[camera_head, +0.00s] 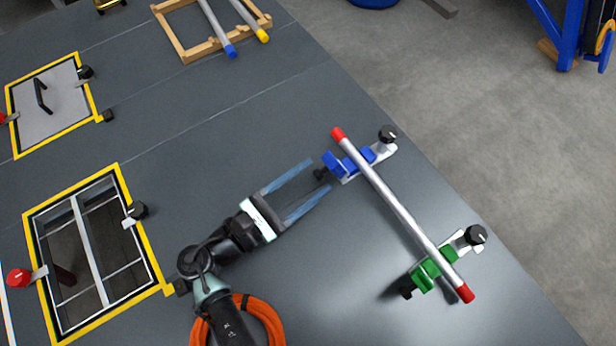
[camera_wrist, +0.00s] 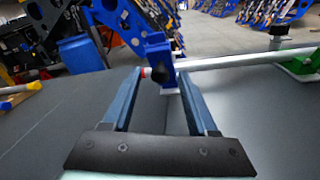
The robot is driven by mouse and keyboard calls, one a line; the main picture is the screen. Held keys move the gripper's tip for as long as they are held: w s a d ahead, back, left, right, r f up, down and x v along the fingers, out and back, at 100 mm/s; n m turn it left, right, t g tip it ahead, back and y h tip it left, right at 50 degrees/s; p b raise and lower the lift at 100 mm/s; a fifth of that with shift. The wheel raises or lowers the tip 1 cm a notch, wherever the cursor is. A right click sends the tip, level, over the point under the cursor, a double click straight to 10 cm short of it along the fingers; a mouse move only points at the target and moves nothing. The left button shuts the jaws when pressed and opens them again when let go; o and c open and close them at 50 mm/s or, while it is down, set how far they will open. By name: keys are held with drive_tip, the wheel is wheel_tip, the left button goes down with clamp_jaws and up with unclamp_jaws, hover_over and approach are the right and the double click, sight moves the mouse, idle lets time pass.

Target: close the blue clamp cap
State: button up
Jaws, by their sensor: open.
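The blue clamp (camera_head: 348,165) sits near the right edge of the dark deck. In the wrist view its blue cap (camera_wrist: 157,55) stands upright, rising above the rod. A grey rod (camera_head: 400,215) with red ends lies across the blue clamp and the green clamp (camera_head: 432,272). My gripper (camera_head: 319,175) is open and empty, with its fingers pointing at the blue clamp from the left. In the wrist view the clamp shows between and beyond the fingertips (camera_wrist: 161,75). A dark knob (camera_wrist: 167,78) on the clamp's near side faces the gripper. Contact cannot be told.
A yellow-framed opening (camera_head: 158,270) is at the lower left, and a closed grey hatch (camera_head: 50,103) at the upper left. A wooden frame (camera_head: 187,54) with rods lies at the back. Orange cable (camera_head: 268,318) lies beside my arm.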

clamp_jaws()
idle(1.4)
